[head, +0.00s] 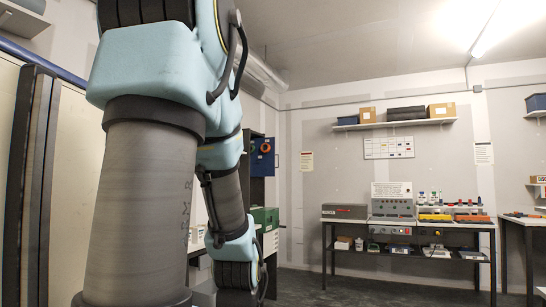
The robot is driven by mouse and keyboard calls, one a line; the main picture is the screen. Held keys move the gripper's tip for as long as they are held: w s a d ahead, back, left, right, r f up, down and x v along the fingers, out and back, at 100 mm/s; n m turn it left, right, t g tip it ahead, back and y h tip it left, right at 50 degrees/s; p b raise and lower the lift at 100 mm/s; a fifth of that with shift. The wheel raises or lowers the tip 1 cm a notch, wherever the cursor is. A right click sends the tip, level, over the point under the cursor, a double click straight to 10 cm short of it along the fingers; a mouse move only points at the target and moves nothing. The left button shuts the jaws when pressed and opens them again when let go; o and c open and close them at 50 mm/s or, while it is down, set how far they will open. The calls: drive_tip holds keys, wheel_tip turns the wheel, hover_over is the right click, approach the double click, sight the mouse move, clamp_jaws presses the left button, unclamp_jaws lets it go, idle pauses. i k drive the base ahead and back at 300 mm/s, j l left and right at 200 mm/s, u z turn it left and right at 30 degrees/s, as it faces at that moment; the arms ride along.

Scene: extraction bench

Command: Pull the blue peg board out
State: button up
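A small blue panel (262,158), which looks like the blue peg board, stands upright left of the picture's middle, beyond my arm. A round orange thing shows on its face. Its left side meets a dark upright frame, and my arm hides part of what lies beside it. I cannot tell from here how far out the panel stands. My arm fills the left half of the view and runs down out of the bottom edge. My gripper is not in view.
A green box (265,216) sits below the blue panel. A bench (345,222) with instruments and colored trays stands at the far wall, under a wall shelf (395,124) with boxes. Another bench (520,221) is at the right edge. Grey floor (360,291) before the far bench is clear.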

sight(262, 164)
drive_tip(key=i+l+z, duration=0.3)
drive_tip(key=i, duration=0.2)
drive_tip(key=i+z, duration=0.3)
drive_tip(key=i, duration=0.2)
drive_tip(key=i+z, duration=0.2)
drive_tip(key=i, duration=1.8)
drive_tip(key=i+u, duration=0.1)
drive_tip(key=i, duration=0.45)
drive_tip(key=i+l+u, duration=0.1)
drive_tip(key=i, duration=0.45)
drive_tip(key=i+l+u, duration=0.1)
drive_tip(key=i, duration=0.5)
drive_tip(key=i+u, duration=0.35)
drive_tip(key=u, duration=0.15)
drive_tip(key=i+l+u, duration=0.2)
drive_tip(key=u, duration=0.25)
drive_tip(key=i+l+u, duration=0.3)
drive_tip(key=u, duration=0.2)
drive_tip(key=i+l+u, duration=0.25)
drive_tip(key=l+u, duration=0.25)
drive_tip(key=j, duration=0.1)
